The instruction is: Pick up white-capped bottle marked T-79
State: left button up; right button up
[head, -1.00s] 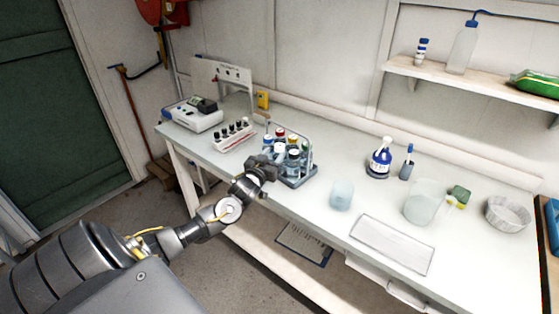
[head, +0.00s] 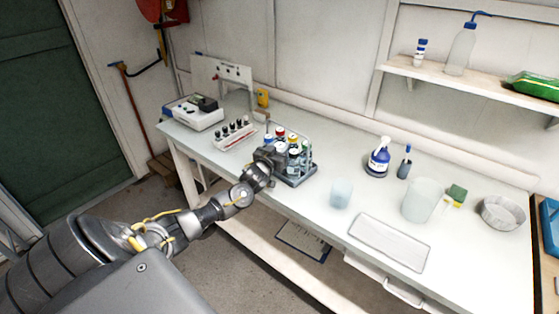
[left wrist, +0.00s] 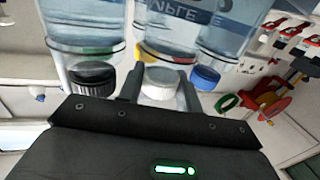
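A bottle with a white cap (head: 280,151) stands among several capped bottles in a grey rack (head: 301,180) on the bench. My left gripper (head: 270,156) is at the rack's left front side, level with the bottle tops. In the left wrist view, which is upside down, the white cap (left wrist: 160,82) lies between the two dark fingers of my left gripper (left wrist: 162,90). The fingers look apart, one on each side of the cap; firm contact does not show. The marking T-79 is not readable. My right gripper is not in view.
A black cap (left wrist: 93,78) and a blue cap (left wrist: 204,77) flank the white one closely. A rack of dark-capped vials (head: 236,133) stands left of the bottles. A beaker (head: 340,194) and a white tray (head: 390,242) are to the right.

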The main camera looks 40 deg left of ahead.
pick_arm(q)
grip_shut()
jog(key=shift+r, duration=0.1)
